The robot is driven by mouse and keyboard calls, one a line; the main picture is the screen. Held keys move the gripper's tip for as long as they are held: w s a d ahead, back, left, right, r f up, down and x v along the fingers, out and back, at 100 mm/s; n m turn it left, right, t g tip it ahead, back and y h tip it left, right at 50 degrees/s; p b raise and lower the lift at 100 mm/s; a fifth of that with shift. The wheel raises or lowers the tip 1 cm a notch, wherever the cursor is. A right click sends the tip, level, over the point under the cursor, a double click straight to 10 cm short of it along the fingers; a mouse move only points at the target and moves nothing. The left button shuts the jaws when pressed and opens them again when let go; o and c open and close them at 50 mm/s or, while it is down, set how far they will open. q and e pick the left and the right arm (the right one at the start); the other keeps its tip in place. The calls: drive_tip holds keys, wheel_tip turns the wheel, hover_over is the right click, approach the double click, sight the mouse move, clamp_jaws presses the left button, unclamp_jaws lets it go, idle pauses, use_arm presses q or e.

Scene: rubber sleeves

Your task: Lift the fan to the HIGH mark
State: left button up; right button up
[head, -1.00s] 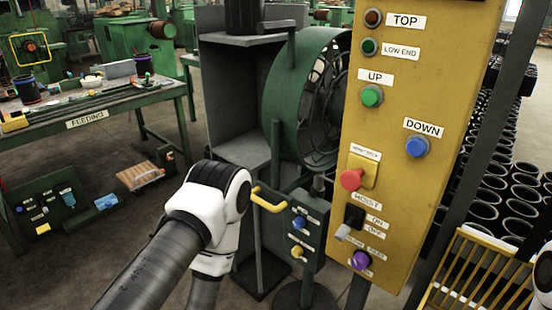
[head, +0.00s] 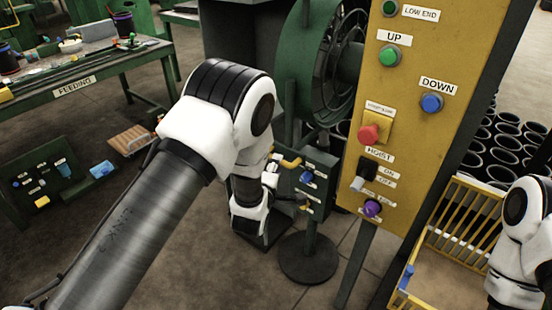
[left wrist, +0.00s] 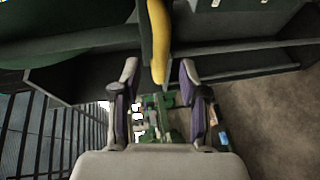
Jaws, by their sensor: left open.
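The green fan (head: 298,62) stands behind the yellow control panel (head: 400,150), which hides part of it. A yellow handle (head: 290,163) sticks out from a small dark green box (head: 317,182) below the fan. My left gripper (head: 274,175) is close to this handle. In the left wrist view, the open fingers of my left gripper (left wrist: 158,76) point at the yellow handle (left wrist: 159,45), whose end lies between the fingertips. I cannot tell whether they touch. No HIGH mark is readable. My right arm shows at the right edge; its gripper is out of view.
The panel has a green UP button (head: 389,56), a blue DOWN button (head: 431,102), a red knob (head: 369,133) and a hoist switch (head: 363,175). A yellow crate (head: 462,225) stands right.

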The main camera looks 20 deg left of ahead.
use_arm(q)
drive_tip(key=w, duration=0.2)
drive_tip(key=w+a, duration=0.1)
drive_tip(key=w, duration=0.1)
drive_tip(key=shift+f, duration=0.35)
drive_tip(key=shift+w+d+f, duration=0.15)
drive_tip(key=shift+w+d, duration=0.05)
drive_tip(key=shift+w, duration=0.1)
drive_tip(key=shift+a, duration=0.1)
clamp_jaws()
use_arm(e)
drive_tip(key=shift+a+r, duration=0.2)
drive_tip(key=shift+r, duration=0.3)
